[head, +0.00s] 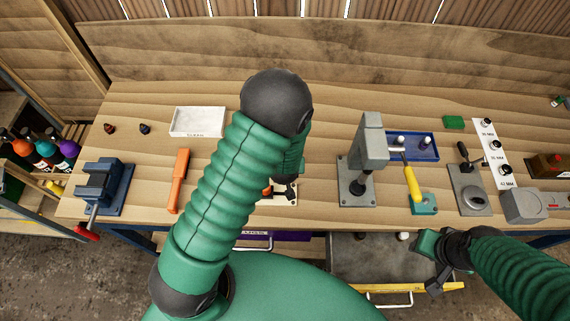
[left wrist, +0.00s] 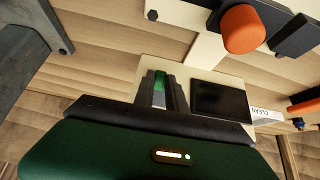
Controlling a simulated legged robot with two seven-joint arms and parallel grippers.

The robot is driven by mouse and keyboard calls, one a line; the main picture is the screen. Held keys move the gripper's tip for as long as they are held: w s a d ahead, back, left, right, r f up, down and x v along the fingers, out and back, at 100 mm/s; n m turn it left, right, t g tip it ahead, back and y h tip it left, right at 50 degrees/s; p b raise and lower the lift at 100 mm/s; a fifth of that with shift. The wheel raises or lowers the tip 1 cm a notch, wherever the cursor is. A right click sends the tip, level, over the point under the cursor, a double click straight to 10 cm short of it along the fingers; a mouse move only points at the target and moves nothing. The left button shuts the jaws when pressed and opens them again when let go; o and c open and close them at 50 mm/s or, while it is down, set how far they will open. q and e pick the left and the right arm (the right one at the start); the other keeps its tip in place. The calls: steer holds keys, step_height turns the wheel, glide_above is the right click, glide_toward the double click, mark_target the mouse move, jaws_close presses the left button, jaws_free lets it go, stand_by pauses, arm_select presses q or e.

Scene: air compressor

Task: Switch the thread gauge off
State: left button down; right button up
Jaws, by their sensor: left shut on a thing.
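The thread gauge appears to be the device on a cream plate (left wrist: 207,53) in the left wrist view, with a dark blank screen (left wrist: 221,98) and a round orange knob (left wrist: 243,29) on a dark bar. In the head view my left arm hides most of it; a corner of its cream plate (head: 291,198) shows. My left gripper (left wrist: 161,92) is at the plate, beside the screen, shut on a small part with a green face (left wrist: 160,88); the fingers hide most of that part. My right gripper (head: 437,262) is off the bench's front edge; its jaw opening is unclear.
A grey press (head: 362,160) stands right of my left arm, with a blue tray (head: 425,153) behind and a yellow-handled hammer (head: 411,182) beside it. An orange-handled tool (head: 180,180), a white tray (head: 198,121) and a blue vise (head: 103,188) are at left.

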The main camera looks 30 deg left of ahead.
arm_select(q)
steer(key=b, duration=0.1)
steer(key=f+t+y+b, duration=0.1)
steer(key=b, duration=0.1)
steer(key=f+t+b, duration=0.1)
steer(key=shift+s+d, duration=0.3)
steer(key=shift+s, duration=0.05)
steer(key=shift+r+t+y+b, duration=0.1)
steer(key=shift+t+y+b, duration=0.2)
steer(key=shift+t+b, duration=0.35)
steer(key=shift+a+r+b, duration=0.15)
steer(key=shift+b, duration=0.2)
steer(key=shift+w, duration=0.1)
steer(key=c, duration=1.6)
jaws_free()
steer(key=shift+c, duration=0.2)
steer(key=shift+o, duration=1.3)
steer(key=shift+w, duration=0.2)
steer(key=shift+r, duration=0.1)
